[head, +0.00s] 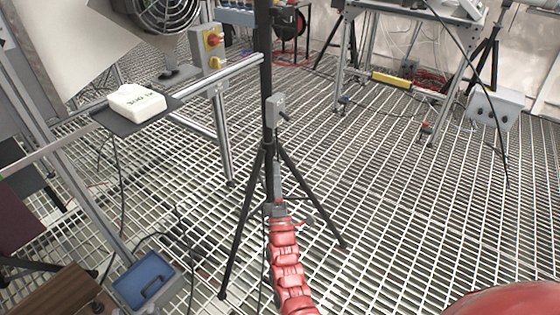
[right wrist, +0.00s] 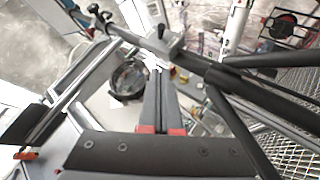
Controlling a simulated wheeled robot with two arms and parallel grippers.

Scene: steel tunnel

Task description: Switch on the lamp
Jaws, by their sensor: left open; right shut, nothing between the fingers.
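A black tripod stand (head: 267,70) stands mid-floor, its top cut off by the picture's edge. A grey box with a small dark lever (head: 275,108) sits on its pole; it also shows beyond the fingertips in the right wrist view (right wrist: 166,40). I see no lamp head for certain. My right gripper (head: 277,168), on a red segmented arm, is in front of the pole below the grey box. Its fingers (right wrist: 158,72) are shut and empty; contact with the stand cannot be told. My left gripper is not in view.
A grey switch box with red and yellow knobs (head: 208,48) is on the frame at left, near a fan (head: 165,14). A white box (head: 136,101) lies on a dark plate. A blue case (head: 146,280) is lower left.

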